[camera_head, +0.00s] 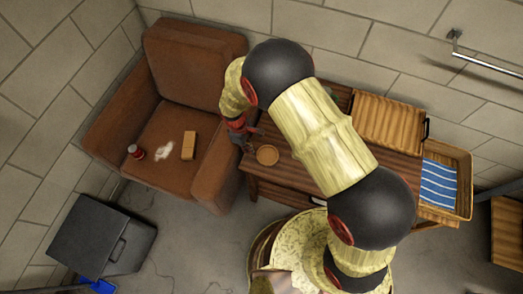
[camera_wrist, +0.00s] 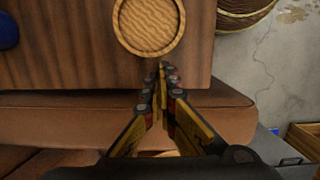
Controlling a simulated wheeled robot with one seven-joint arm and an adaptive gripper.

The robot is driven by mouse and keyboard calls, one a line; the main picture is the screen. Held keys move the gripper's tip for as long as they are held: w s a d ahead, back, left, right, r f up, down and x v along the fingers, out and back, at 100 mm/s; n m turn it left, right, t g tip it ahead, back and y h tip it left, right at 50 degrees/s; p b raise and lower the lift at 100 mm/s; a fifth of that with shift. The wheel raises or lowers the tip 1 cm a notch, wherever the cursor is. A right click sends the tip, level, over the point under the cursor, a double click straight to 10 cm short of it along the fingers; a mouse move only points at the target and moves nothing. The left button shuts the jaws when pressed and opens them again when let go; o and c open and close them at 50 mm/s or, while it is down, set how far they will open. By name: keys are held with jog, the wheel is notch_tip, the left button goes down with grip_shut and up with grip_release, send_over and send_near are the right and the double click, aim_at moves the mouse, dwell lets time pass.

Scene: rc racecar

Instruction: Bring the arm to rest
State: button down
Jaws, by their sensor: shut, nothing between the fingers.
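My arm reaches from the lower right of the head view over the wooden table (camera_head: 285,190), bent at its dark joints. My gripper (camera_head: 247,145) hangs at the table's left end, beside the brown armchair's arm. In the wrist view my gripper (camera_wrist: 162,66) has its fingertips together, with nothing between them. The fingertips point at the near edge of a round wooden dish (camera_wrist: 150,24) on the table. The dish also shows in the head view (camera_head: 267,155), just right of my gripper. I cannot tell how high the fingertips are above the table.
The armchair (camera_head: 195,60) holds a red can (camera_head: 136,152), a tan block (camera_head: 189,145) and a whitish patch (camera_head: 164,146). A dark bin (camera_head: 100,235) stands at lower left. A wooden box (camera_head: 388,122) and a basket with striped cloth (camera_head: 439,185) are at right. A blue object (camera_wrist: 8,32) is on the table.

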jog(key=a, duration=0.1)
jog(key=w+a, duration=0.1)
jog(key=a, duration=0.1)
jog(key=shift+a, duration=0.2)
jog(key=s+d, duration=0.1)
jog(key=s+d+m, duration=0.1)
jog(key=s, duration=0.1)
jog(key=s+d+m+g, duration=0.1)
jog(key=shift+s+d+r+h, duration=0.1)
jog(key=shift+s+r+h, duration=0.15)
jog(key=shift+s+h, duration=0.15)
jog(key=s+d+r+m+t+y, duration=0.1)
jog(key=s+d+r+m, duration=0.3)
jog(key=d+r, duration=0.4)
jog(key=s+d+r+m+t, duration=0.3)
jog(key=d+r, duration=0.5)
jog(key=r, duration=1.4)
jog(key=s+d+r+m+t+y, duration=0.1)
jog(key=s+d+r+m+t, duration=0.2)
jog(key=d+r, duration=0.5)
notch_tip(320, 180, up, 8)
jog(key=shift+s+d+f+m+y, duration=0.2)
jog(key=shift+s+d+m+y, duration=0.1)
jog(key=shift+s+m, duration=0.75)
